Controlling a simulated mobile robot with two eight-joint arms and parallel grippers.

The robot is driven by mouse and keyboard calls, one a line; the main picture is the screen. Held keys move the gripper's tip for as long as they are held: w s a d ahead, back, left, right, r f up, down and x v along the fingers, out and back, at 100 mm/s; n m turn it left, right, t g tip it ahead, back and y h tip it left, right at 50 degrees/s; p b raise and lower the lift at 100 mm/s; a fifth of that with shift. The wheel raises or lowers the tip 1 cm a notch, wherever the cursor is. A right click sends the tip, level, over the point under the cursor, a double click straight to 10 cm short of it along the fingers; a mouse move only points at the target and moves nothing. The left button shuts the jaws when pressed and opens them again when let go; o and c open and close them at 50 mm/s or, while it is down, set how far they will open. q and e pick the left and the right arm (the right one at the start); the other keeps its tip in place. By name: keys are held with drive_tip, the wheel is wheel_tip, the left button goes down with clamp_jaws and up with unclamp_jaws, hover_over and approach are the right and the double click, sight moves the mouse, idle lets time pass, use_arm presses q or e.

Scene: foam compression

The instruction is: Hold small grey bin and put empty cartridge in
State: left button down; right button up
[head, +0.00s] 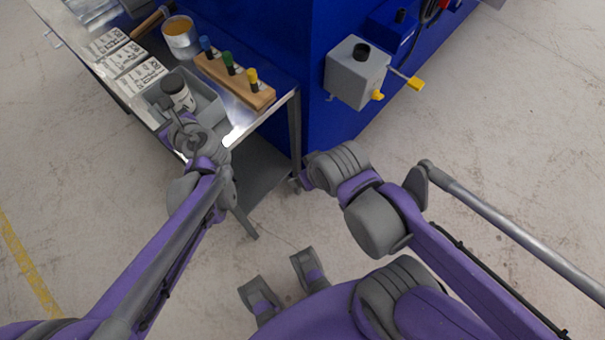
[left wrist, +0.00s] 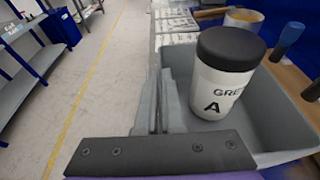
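The small grey bin (head: 205,112) stands on the metal table near its front edge; its inside and rim (left wrist: 296,112) show in the left wrist view. A white cartridge with a black lid (head: 178,92) stands upright in the bin. In the left wrist view this cartridge (left wrist: 222,85) bears the letters "GRE" and a large "A". My left gripper (left wrist: 163,98) is at the bin's near side, its fingers close together on the bin's wall. The wall between the fingers is mostly hidden. My right arm is folded beside the table's right end; its gripper (head: 297,183) barely shows.
A wooden block (head: 236,84) with blue, green and yellow-topped pegs lies right of the bin. An orange-filled can (head: 181,38), a wooden-handled tool (head: 150,22) and white printed packs (head: 130,70) are behind. A blue machine (head: 315,60) with a grey box (head: 354,75) stands right.

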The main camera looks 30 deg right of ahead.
drive_tip(key=shift+s+d+f, duration=0.1)
drive_tip(key=shift+s+f, duration=0.25)
drive_tip(key=shift+f, duration=0.05)
use_arm(q)
drive_tip(key=c, duration=1)
unclamp_jaws()
drive_tip(key=shift+o, duration=0.2)
